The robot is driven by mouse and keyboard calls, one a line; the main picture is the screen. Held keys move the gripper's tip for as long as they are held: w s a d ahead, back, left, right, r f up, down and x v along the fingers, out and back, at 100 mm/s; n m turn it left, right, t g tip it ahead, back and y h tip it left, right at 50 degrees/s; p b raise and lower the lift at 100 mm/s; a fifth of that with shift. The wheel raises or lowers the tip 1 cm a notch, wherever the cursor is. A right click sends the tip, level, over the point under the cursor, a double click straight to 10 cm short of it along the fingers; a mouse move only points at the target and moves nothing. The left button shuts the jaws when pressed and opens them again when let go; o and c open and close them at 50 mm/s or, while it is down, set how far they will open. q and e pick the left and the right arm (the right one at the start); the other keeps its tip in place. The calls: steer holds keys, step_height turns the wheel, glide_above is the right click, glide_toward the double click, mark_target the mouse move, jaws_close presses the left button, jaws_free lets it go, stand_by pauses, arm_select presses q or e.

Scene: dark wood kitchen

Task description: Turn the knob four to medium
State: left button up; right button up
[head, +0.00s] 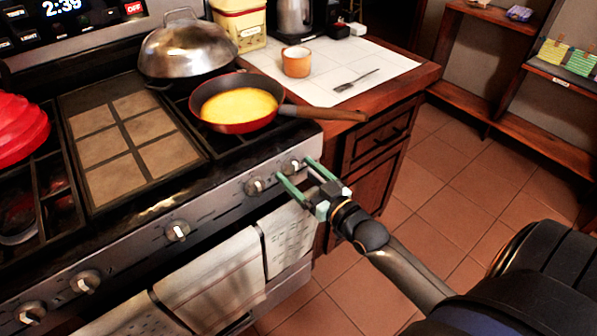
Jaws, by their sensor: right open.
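The stove front has a row of several round metal knobs. The rightmost knob (292,164) lies between the fingertips of my right gripper (293,169). The gripper's green fingers are open and spread on either side of that knob; I cannot tell whether they touch it. A second knob (254,186) is just left of the left finger. A middle knob (177,231) and two more, one knob (86,282) and one at the lower left (33,313), continue along the panel. I cannot tell which one is numbered four. My left gripper is not in view.
A red pan (219,126) with yellow content sits on the right burner, its wooden handle (335,113) sticking out over the counter. A domed metal lid (184,50) is behind it. Towels (212,283) hang below the knobs. The tiled floor (480,190) at right is clear.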

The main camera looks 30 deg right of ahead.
steer(key=shift+w, duration=0.2)
steer(key=c, duration=1.4)
